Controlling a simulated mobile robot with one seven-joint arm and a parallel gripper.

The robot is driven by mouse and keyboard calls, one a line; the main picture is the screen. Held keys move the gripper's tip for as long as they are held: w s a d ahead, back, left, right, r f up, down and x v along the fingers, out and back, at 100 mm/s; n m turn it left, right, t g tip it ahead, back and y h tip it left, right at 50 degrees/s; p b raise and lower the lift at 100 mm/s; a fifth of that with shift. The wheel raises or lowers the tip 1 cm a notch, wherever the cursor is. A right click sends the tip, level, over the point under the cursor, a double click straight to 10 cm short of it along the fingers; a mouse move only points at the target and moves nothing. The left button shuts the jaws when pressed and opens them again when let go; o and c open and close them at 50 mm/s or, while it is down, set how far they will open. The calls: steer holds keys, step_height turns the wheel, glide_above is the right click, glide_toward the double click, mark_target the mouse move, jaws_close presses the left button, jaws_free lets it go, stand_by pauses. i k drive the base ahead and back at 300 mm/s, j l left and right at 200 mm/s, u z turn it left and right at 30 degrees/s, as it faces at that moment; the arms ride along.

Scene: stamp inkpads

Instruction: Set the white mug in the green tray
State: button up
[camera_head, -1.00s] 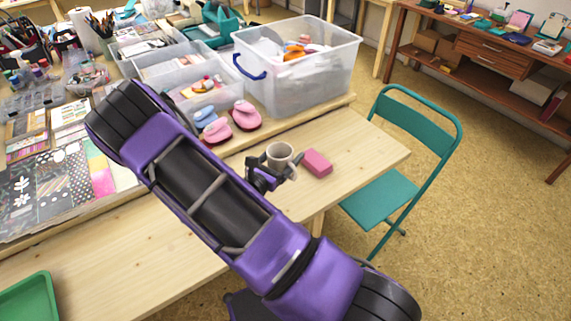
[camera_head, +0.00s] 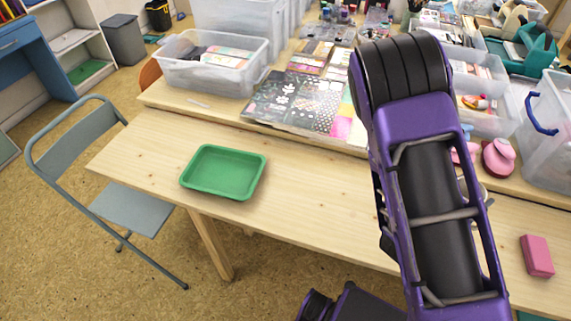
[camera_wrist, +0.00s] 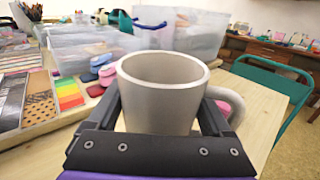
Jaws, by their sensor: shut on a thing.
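The white mug (camera_wrist: 162,95) fills the middle of the wrist view, upright, with its open top showing and its handle on the right. My gripper (camera_wrist: 163,118) is shut on it, with one dark finger on each side. In the head view my purple arm hides the gripper and nearly all of the mug. Whether the mug's base touches the table cannot be told. The green tray (camera_head: 223,188) lies empty on the left part of the wooden table in the head view, well to the left of my arm.
A pink block (camera_head: 536,256) lies on the table right of my arm. Pink stampers (camera_head: 498,158), clear bins (camera_head: 213,62) and patterned sheets (camera_head: 300,104) line the back. The wooden table (camera_head: 310,190) is bare between tray and arm. A grey folding chair (camera_head: 130,205) stands left.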

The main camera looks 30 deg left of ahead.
mark_target(246, 176)
steer(key=j, duration=0.4)
steer(key=k+j+z, duration=0.1)
steer(key=j, duration=0.3)
steer(key=k+j, duration=0.1)
steer(key=j, duration=0.35)
steer(key=k+j+z, duration=0.1)
steer(key=j, duration=0.3)
